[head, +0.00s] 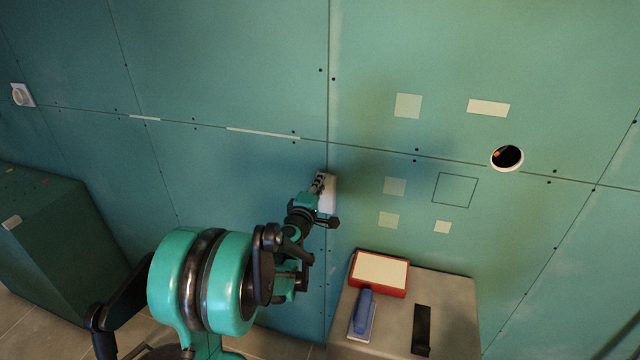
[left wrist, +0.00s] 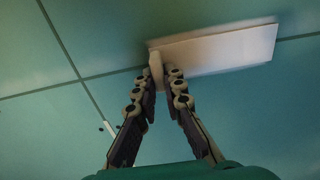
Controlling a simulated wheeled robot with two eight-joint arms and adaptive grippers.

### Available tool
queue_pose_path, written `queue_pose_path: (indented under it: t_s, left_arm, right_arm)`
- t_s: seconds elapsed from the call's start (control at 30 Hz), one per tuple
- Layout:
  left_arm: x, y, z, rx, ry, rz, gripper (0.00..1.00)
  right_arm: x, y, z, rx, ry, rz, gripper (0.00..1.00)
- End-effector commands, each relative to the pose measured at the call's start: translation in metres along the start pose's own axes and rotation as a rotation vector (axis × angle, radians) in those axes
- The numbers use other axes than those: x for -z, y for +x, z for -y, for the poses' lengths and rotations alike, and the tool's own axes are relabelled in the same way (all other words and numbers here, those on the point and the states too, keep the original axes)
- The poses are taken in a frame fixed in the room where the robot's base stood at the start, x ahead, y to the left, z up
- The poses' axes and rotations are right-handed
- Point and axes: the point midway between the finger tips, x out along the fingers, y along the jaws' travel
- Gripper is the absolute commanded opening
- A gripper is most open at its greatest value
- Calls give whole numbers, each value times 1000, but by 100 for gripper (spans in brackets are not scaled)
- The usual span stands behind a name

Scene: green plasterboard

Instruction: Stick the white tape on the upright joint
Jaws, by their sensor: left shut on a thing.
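My left gripper (head: 319,184) is at the wall, just below where the upright joint (head: 328,80) crosses the level joint. It is shut on the white tape (head: 329,193), a pale flat strip. In the left wrist view the fingertips (left wrist: 161,71) pinch a small raised end of the tape (left wrist: 225,50). The strip lies lengthwise along the upright joint and covers part of it. I cannot tell whether the whole strip touches the board. The gripper hides part of the tape in the head view. My right gripper is not in view.
A grey stand (head: 384,338) below holds a red-rimmed box (head: 380,272), a blue-handled tool (head: 362,314) and a black bar (head: 422,330). Pale patches (head: 408,106) and a round hole (head: 507,158) are on the wall at right. A green cabinet (head: 50,235) stands at left.

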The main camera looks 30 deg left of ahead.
Motion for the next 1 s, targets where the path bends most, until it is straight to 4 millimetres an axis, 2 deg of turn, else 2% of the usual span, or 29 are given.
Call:
queue_pose_path:
  t_s: [0.07, 0.1, 0.17, 0.47, 0.57, 0.67, 1.0]
  left_arm:
    - [0, 0, 0, 0, 0, 0, 0]
    - [0, 0, 0, 0, 0, 0, 20]
    - [0, 0, 0, 0, 0, 0, 34]
    - [0, -1, 0, 0, 0, 0, 34]
    - [0, -8, 0, 0, 0, -1, 34]
    - [1, -23, 0, 0, 0, -2, 34]
    - [0, -96, 0, 0, 0, -2, 34]
  right_arm:
    - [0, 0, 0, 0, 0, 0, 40]
    - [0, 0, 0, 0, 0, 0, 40]
    - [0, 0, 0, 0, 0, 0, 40]
    - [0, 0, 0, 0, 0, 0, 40]
    - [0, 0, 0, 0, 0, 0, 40]
    - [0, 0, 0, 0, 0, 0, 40]
    - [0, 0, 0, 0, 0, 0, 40]
